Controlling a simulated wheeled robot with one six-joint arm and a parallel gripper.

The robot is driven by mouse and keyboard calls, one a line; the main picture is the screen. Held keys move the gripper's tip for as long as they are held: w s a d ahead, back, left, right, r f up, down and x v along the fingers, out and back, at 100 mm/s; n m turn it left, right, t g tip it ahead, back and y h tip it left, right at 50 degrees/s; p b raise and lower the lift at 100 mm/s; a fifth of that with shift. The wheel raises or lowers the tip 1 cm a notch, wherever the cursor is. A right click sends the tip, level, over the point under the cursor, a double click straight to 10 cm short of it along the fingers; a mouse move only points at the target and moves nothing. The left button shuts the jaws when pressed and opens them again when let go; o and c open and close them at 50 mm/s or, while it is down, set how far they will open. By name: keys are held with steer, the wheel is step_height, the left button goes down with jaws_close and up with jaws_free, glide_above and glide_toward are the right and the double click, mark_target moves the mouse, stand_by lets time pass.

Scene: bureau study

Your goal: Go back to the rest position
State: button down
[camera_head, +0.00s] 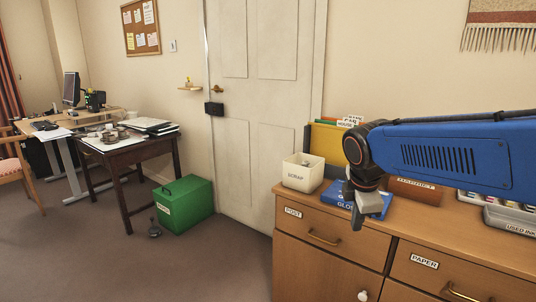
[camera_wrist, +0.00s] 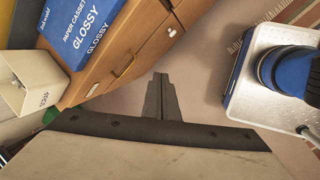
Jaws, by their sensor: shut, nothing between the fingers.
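My gripper (camera_head: 367,216) hangs at the end of my blue arm in the head view, in front of the wooden cabinet (camera_head: 322,261) near its top edge. In the wrist view the gripper's fingers (camera_wrist: 160,95) are together and nothing shows between them. Below and beyond them is the floor. The gripper looks empty and apart from the cabinet's drawers.
On the cabinet stand a white scrap box (camera_head: 301,175) and a blue glossy paper box (camera_head: 345,197), partly behind my gripper. A green box (camera_head: 183,204) sits on the floor by the white door (camera_head: 262,130). A dark table (camera_head: 127,157) stands left. Carpet between is mostly clear.

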steer(key=s+d+f+m, duration=0.2)
steer(key=s+f+m, duration=0.1)
steer(key=s+m, duration=0.6)
steer(key=s+d+f+m+t+y, duration=0.1)
steer(key=s+d+f+m, duration=0.2)
steer(key=s+m, duration=0.5)
steer(key=s+f, duration=0.1)
steer(key=s, duration=0.2)
steer(key=shift+s+d+m, duration=0.15)
steer(key=shift+s+m, duration=0.25)
